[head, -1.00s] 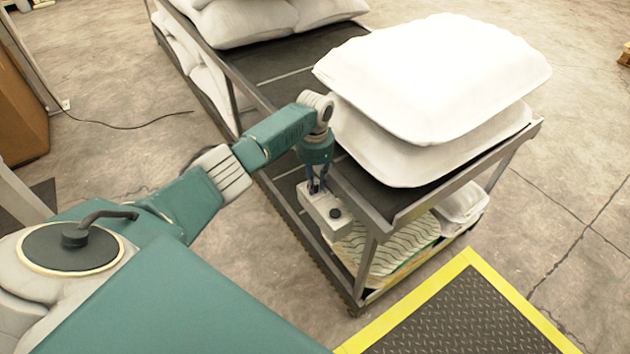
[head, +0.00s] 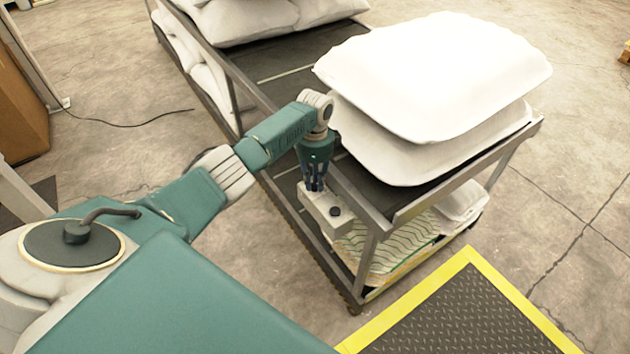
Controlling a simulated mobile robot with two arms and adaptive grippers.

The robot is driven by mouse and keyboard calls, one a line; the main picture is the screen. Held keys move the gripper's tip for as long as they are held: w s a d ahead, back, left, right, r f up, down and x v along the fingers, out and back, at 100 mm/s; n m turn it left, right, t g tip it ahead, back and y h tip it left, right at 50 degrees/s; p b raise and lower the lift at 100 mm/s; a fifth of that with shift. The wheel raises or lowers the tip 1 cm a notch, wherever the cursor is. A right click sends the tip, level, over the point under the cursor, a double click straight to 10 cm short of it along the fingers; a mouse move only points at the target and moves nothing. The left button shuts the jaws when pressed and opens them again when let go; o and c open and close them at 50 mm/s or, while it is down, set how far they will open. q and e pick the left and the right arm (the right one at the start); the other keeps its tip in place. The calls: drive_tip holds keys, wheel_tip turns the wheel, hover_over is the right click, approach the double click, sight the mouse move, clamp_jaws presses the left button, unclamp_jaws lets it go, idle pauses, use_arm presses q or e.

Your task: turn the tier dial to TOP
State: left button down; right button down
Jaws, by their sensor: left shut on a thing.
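A small pale control box (head: 322,212) is fixed to the near side of the cart, by its corner post. A dark round knob (head: 335,211) shows on the box's top face, to the right of my fingers. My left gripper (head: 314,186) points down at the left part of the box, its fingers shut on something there. The fingers hide what they hold, most likely the tier dial, and no dial marking or TOP label can be read. My right gripper is not in view.
Two white pillows (head: 430,85) lie stacked on the cart's upper deck (head: 385,195). More pillows, one striped (head: 395,245), lie on the lower shelf. A yellow-edged dark floor mat (head: 470,310) lies at the lower right. A cable (head: 120,125) runs across the floor.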

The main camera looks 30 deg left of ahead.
use_arm(q)
drive_tip(key=shift+w+a+r, duration=0.15)
drive_tip(key=shift+w+r, duration=0.05)
drive_tip(key=shift+r, duration=0.05)
drive_tip(key=c, duration=1.9)
unclamp_jaws()
drive_tip(key=shift+o, duration=0.2)
drive_tip(key=shift+f, duration=0.1)
drive_tip(key=shift+s, duration=0.1)
wheel_tip(320, 180, up, 12)
